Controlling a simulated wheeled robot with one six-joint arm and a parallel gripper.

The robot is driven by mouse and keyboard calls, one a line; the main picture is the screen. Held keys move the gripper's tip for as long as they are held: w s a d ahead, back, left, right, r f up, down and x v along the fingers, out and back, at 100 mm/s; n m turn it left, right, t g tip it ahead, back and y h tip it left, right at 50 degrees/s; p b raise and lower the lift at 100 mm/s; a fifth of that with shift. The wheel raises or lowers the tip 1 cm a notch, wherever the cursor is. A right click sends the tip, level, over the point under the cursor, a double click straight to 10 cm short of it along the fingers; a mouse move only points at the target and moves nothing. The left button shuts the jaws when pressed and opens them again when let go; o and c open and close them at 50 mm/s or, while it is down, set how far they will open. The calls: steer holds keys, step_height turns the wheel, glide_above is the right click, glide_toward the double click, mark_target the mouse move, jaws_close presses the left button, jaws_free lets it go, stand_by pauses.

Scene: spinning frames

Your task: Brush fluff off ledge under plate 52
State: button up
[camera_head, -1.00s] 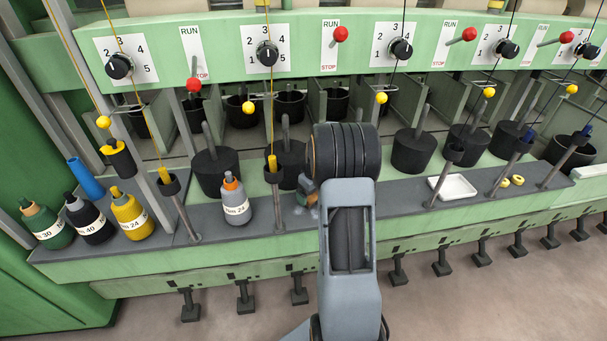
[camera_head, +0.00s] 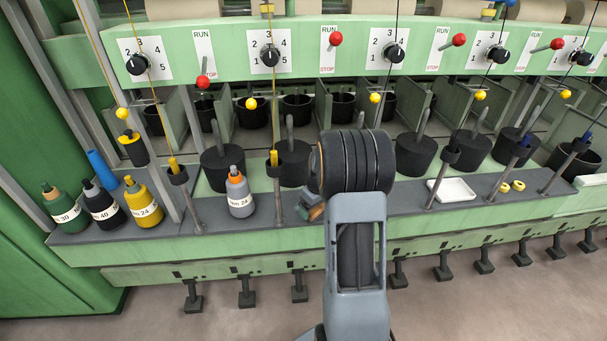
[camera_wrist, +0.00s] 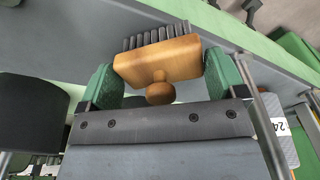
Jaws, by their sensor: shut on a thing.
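My gripper (camera_wrist: 160,82) has its two green fingers closed on a wooden brush (camera_wrist: 158,62) with a round knob and dark bristles. In the wrist view the bristles point away from my gripper, over the grey ledge (camera_wrist: 70,40); I cannot tell whether they touch it. In the head view the brush (camera_head: 315,212) shows just left of my arm's dark wrist, low at the ledge (camera_head: 405,198). My arm hides part of the ledge there. I can make out no fluff now, and no plate reading 52.
An orange-topped grey bottle (camera_head: 239,193) stands left of the brush, beyond a thin post (camera_head: 279,208). Yellow (camera_head: 143,201), black (camera_head: 101,203) and green bottles (camera_head: 62,204) stand farther left. A white tray (camera_head: 453,189) and yellow rings (camera_head: 512,187) lie right.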

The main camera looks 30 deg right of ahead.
steer(key=shift+w+r, duration=0.2)
steer(key=shift+r, duration=0.9)
steer(key=shift+s+d+r+p, duration=0.1)
steer(key=shift+d+r+p, duration=0.1)
steer(key=shift+r+p, duration=1.95)
steer(key=shift+r, duration=0.55)
steer(key=shift+a+f, duration=0.1)
